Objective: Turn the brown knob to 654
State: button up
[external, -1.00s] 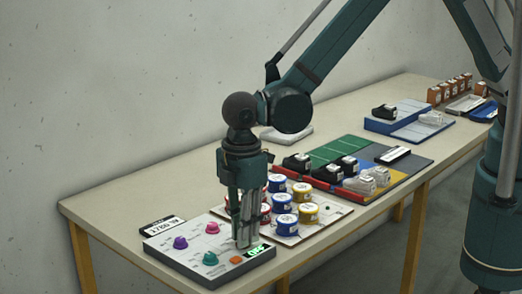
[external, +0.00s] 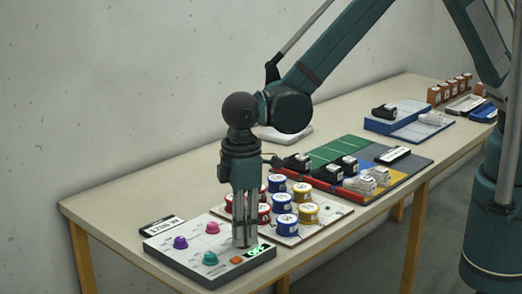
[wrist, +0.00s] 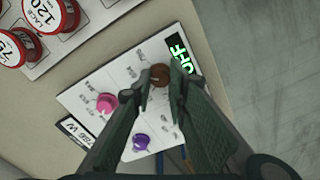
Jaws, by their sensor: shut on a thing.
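The brown knob (wrist: 160,72) sits on the pale control panel (wrist: 78,101), between my fingertips in the wrist view. My gripper (wrist: 160,82) is shut on it, with one finger at each side. In the external view my gripper (external: 243,242) points straight down at the panel (external: 160,245) and hides the knob. A dark display (wrist: 181,55) beside the knob shows green characters that look like OFF, partly covered by a finger. The display also shows in the external view (external: 257,250), too small to read surely.
A pink knob (external: 212,227), purple knob (external: 180,242), teal knob (external: 210,258) and orange button (external: 236,260) share the panel. A labelled card (external: 162,226) lies behind it. Several red, blue and yellow spools (external: 285,222) stand close to the right.

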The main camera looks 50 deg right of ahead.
jog(key=o, duration=0.9)
notch_tip(320, 180, up, 12)
dwell(0.5)
dwell(0.5)
